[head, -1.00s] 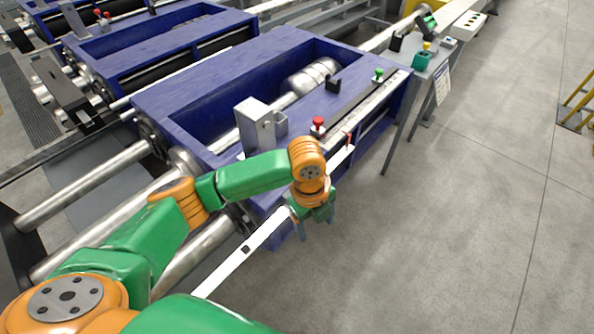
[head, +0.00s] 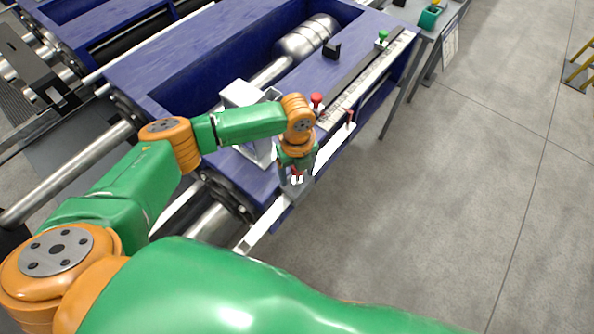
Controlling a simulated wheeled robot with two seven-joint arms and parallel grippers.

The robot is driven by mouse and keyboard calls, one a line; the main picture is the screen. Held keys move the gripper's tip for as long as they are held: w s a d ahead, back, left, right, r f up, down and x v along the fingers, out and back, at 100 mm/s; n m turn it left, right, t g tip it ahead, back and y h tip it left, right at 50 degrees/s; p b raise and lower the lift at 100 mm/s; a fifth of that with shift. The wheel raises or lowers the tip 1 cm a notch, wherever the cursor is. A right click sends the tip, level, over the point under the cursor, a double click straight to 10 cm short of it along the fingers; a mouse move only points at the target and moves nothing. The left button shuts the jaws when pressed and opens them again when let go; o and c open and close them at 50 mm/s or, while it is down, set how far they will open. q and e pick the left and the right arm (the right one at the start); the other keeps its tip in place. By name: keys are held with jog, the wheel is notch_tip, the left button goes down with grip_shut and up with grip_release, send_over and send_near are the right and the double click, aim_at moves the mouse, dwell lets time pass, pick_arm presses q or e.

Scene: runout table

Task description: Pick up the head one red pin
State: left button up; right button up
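My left gripper (head: 297,183) points down over the white rail along the machine's near side. Its fingers appear apart, one on each side of a small red pin (head: 297,174). The pin is partly hidden by the gripper, and I cannot tell whether the fingers touch it. Another small red pin (head: 351,116) stands farther along the white rail (head: 335,141), to the right of the gripper. My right gripper is not in view.
A red-topped knob (head: 316,99) and a green-topped knob (head: 382,36) stand on the blue machine frame (head: 165,62). A grey box-like bracket (head: 243,94) stands close behind my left wrist. The grey floor (head: 450,190) at right is clear.

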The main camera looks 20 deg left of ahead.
pick_arm(q)
jog(key=shift+s+d+r, duration=0.1)
jog(key=shift+s+r, duration=0.05)
jog(key=shift+s, duration=0.1)
jog(key=c, duration=0.7)
grip_shut()
jog(key=shift+w, duration=0.1)
jog(key=shift+r, duration=0.15)
notch_tip(320, 180, up, 10)
jog(key=shift+r, duration=0.1)
jog(key=shift+r+p, duration=0.4)
jog(key=shift+p, duration=0.3)
jog(key=shift+f, duration=0.1)
